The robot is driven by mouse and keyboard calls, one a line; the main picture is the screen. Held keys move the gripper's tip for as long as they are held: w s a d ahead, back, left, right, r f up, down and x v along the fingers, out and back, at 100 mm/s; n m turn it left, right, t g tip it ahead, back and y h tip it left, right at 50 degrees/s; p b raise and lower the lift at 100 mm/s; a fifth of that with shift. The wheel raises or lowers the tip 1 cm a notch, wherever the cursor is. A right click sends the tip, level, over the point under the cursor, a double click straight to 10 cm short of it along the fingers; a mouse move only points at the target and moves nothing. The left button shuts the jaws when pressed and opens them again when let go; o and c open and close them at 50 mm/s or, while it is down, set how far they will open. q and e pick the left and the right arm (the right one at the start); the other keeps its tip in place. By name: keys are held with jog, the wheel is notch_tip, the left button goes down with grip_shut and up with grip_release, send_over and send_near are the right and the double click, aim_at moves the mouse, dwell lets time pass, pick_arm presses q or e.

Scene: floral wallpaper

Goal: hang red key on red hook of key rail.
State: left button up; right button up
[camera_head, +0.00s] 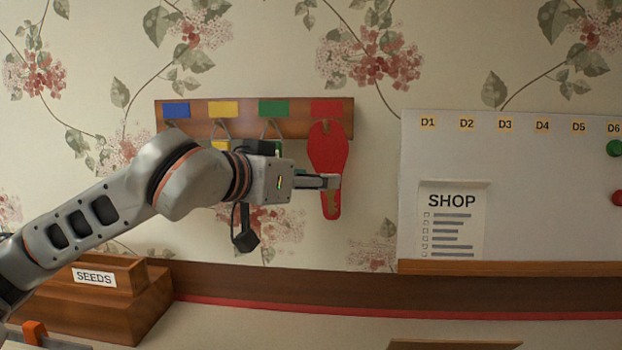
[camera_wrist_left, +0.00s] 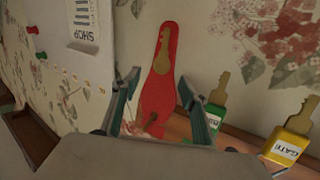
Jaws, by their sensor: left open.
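The red key (camera_head: 328,152), a flat red paddle with a brass key on it, hangs upright below the red label of the wooden key rail (camera_head: 196,129). The small dark red hook (camera_wrist_left: 151,121) shows at the paddle's wide upper end in the left wrist view, and appears to pass through it. My left gripper (camera_head: 328,182) is at the paddle's narrower lower part. In the left wrist view the red key (camera_wrist_left: 154,97) lies between the two spread fingers, with gaps on both sides. My right gripper is not in view.
Green (camera_wrist_left: 215,107) and yellow (camera_wrist_left: 288,142) tagged keys hang beside the red one; my arm partly hides them in the head view. A whiteboard (camera_head: 530,190) with a shop list is at right. A wooden seeds box (camera_head: 130,305) stands at lower left.

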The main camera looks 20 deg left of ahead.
pick_arm(q)
jog(key=v, duration=1.2)
